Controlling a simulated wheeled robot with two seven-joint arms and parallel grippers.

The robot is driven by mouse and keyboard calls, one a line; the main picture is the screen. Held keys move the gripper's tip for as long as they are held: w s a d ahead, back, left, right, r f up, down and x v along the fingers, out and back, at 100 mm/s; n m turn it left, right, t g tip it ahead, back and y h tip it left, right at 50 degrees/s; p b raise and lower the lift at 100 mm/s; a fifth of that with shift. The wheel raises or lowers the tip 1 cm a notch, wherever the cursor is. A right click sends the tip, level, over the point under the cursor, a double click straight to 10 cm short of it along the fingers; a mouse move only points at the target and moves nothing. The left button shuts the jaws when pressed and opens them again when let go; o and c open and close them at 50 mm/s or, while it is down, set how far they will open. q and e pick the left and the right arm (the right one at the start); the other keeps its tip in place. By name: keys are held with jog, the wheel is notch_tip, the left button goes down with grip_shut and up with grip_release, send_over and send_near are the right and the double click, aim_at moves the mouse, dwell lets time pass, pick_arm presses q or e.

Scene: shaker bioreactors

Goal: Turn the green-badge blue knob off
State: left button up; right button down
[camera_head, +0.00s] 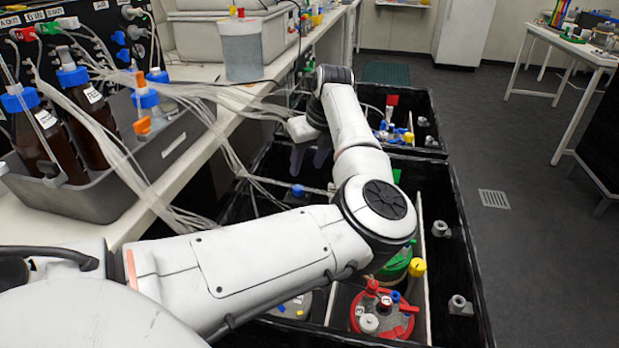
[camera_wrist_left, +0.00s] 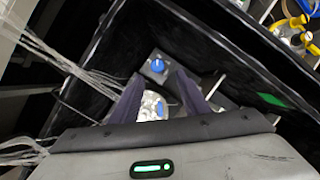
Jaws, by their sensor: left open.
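A blue knob (camera_head: 298,190) also shows in the head view, below my left gripper (camera_head: 308,160). My left gripper (camera_wrist_left: 158,76) is open, its two dark fingers apart and pointing down into the black box. I see no contact with the knob. A flat green patch (camera_wrist_left: 271,100), perhaps the green badge, lies right of the knob in the wrist view; a green patch (camera_head: 397,175) shows beside my arm in the head view. My right gripper is not in view.
The black box (camera_head: 462,255) holds a red-lidded vessel (camera_head: 384,312) and a green-lidded vessel (camera_head: 396,265). Pale tubes (camera_head: 215,140) run from the bench into the box near my gripper. A grey tray (camera_head: 100,200) of brown bottles stands left. Floor at right is clear.

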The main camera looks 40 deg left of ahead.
aim_at(298, 187)
pick_arm(q)
jog(key=x, duration=0.9)
jog(key=shift+s+a+f, duration=0.1)
jog(key=shift+s, duration=0.2)
grip_shut()
